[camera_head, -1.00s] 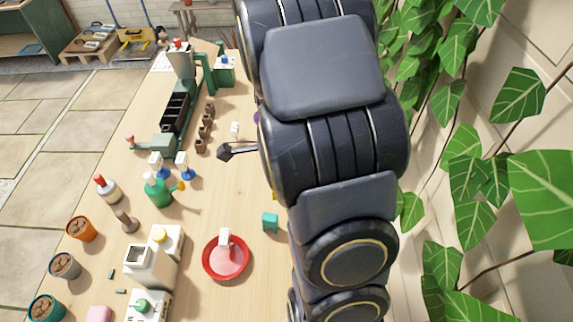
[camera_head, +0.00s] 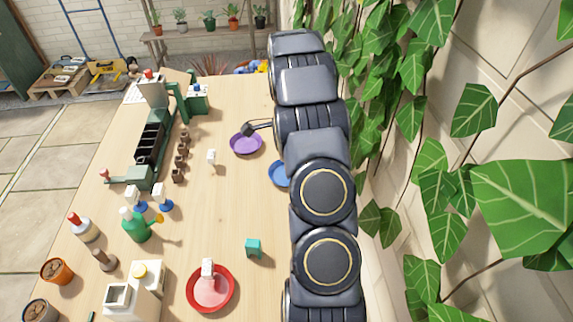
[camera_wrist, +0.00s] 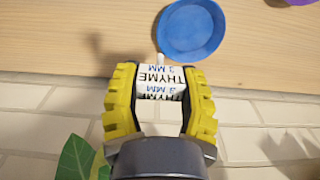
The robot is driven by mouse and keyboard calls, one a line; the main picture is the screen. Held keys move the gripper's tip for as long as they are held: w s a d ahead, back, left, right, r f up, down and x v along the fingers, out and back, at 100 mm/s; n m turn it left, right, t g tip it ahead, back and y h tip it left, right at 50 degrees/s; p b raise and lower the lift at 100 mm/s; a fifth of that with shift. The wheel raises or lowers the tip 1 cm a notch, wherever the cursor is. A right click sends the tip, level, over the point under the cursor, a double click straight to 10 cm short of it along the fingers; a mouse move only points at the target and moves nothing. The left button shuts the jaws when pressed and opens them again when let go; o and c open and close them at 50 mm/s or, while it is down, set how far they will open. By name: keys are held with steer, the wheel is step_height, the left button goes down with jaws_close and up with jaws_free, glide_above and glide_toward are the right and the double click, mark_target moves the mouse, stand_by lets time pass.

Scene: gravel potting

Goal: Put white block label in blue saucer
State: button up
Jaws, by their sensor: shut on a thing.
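In the wrist view, my gripper (camera_wrist: 159,74) has its yellow fingers shut on a white block label (camera_wrist: 161,84) marked "THYME" and "3 MM". A thin pale stem shows at the label's far end, close to the near rim of the blue saucer (camera_wrist: 188,32). The label appears beside the saucer on the wall side; whether its stem touches the rim I cannot tell. In the head view, the blue saucer (camera_head: 277,174) is partly hidden behind my arm. My gripper and the held label are hidden there.
A purple saucer (camera_head: 240,149) lies beyond the blue one. A red saucer (camera_head: 192,297) holds another white block label (camera_head: 208,267). A further white label (camera_head: 211,157) stands mid-table. A teal block (camera_head: 253,248) is nearer. The leafy wall is close on the right.

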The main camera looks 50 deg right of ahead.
steer(key=w+d+f, duration=0.1)
steer(key=f, duration=0.1)
steer(key=w+d+f, duration=0.1)
steer(key=f, duration=0.1)
steer(key=w+d+f, duration=0.1)
steer(key=shift+w+d+f, duration=0.15)
steer(key=shift+d+f, duration=0.1)
steer(key=shift+f, duration=1.7)
steer(key=shift+f, duration=0.15)
steer(key=o, duration=0.8)
steer(key=shift+o, duration=0.2)
